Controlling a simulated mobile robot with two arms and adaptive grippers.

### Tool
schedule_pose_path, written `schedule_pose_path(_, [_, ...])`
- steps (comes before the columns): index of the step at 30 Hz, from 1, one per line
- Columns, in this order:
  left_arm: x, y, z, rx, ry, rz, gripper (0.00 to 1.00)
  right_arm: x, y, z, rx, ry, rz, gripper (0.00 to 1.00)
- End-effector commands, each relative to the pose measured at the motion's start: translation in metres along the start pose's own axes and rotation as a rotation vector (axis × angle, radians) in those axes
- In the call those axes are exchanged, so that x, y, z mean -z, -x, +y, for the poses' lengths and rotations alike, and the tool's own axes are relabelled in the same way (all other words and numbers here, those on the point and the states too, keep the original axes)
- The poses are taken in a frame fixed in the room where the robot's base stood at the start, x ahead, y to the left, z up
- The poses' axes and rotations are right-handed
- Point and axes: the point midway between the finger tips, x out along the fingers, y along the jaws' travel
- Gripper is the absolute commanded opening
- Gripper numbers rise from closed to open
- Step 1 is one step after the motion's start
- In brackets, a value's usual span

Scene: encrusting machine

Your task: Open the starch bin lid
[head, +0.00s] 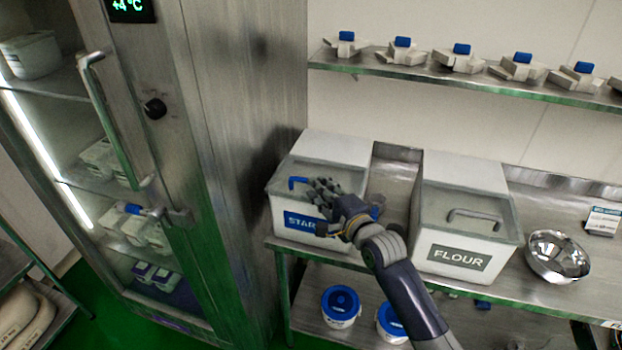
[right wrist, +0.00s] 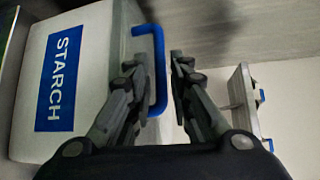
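The white starch bin (head: 277,205) stands on the steel table next to the tall cabinet, with a blue STARCH label (right wrist: 61,65). Its lid looks shut, with a blue handle (head: 297,182) on it. My right gripper (head: 322,190) is over the front of the bin, at the handle. In the right wrist view its two fingers (right wrist: 156,75) are apart. The blue handle (right wrist: 158,60) shows between them, nearer the left finger; I cannot tell whether they touch. My left gripper is not in view.
The flour bin (head: 430,235) stands to the right, then a steel bowl (head: 558,257). A shelf (head: 480,77) with several blue-topped parts hangs above. The steel cabinet (head: 225,150) closes off the left side. Blue-lidded buckets (head: 341,305) stand below the table.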

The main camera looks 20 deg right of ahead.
Motion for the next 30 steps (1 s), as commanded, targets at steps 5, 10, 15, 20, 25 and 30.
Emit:
schedule_pose_path(5, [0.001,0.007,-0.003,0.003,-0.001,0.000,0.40,0.000,-0.024,-0.002,0.000,0.000,0.001,0.20])
schedule_pose_path(10, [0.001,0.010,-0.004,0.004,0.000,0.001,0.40,0.000,-0.039,-0.001,0.000,0.000,0.000,0.20])
schedule_pose_path(15, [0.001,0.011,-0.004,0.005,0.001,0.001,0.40,0.000,-0.045,0.000,0.000,0.001,0.001,0.20])
schedule_pose_path(20, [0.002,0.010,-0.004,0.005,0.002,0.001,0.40,0.000,-0.045,0.001,0.000,0.001,0.001,0.20])
schedule_pose_path(25, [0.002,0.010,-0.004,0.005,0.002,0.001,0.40,0.000,-0.045,0.000,0.000,0.001,0.001,0.09])
schedule_pose_path(30, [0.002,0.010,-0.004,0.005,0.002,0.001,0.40,0.000,-0.045,0.000,0.000,0.001,0.001,0.00])
